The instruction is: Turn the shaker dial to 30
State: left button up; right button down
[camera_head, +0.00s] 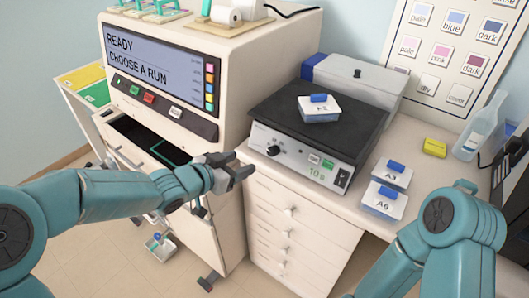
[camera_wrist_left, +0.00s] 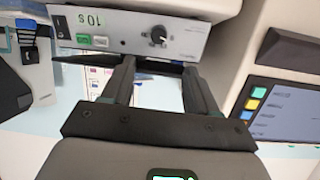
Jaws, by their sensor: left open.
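The shaker (camera_head: 318,118) is a box with a black top plate and a pale front panel on the white counter. Its black dial (camera_head: 273,150) is at the left of the panel, and it also shows in the left wrist view (camera_wrist_left: 157,36), where the panel appears upside down. The green display (camera_head: 316,172) reads 10 s. My left gripper (camera_head: 243,168) is open and empty, in front of and below the dial, apart from it. In the left wrist view its two fingers (camera_wrist_left: 160,70) point towards the panel with the dial beyond them. My right arm shows, but its gripper is out of view.
A lidded dish (camera_head: 320,113) with a blue grip sits on the shaker's plate. Dishes A3 (camera_head: 392,174) and A6 (camera_head: 384,203) stand right of the shaker. The staining machine (camera_head: 165,80) with its READY screen is at left, its drawer open. A yellow block (camera_head: 435,148) and a bottle (camera_head: 482,128) stand farther right.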

aim_at(270, 152)
pick_arm(q)
jog(key=p+x, duration=0.1)
jog(key=x, duration=1.1)
jog(key=shift+w+d+f, duration=0.2)
jog(key=shift+f, duration=0.1)
jog(key=shift+w+d+f+p, duration=0.15)
jog(key=shift+w+d+p, duration=0.15)
jog(key=shift+d, duration=0.15)
jog(key=shift+w+a, duration=0.1)
jog(key=shift+a, duration=0.05)
jog(key=shift+f, duration=0.1)
jog(key=c, duration=1)
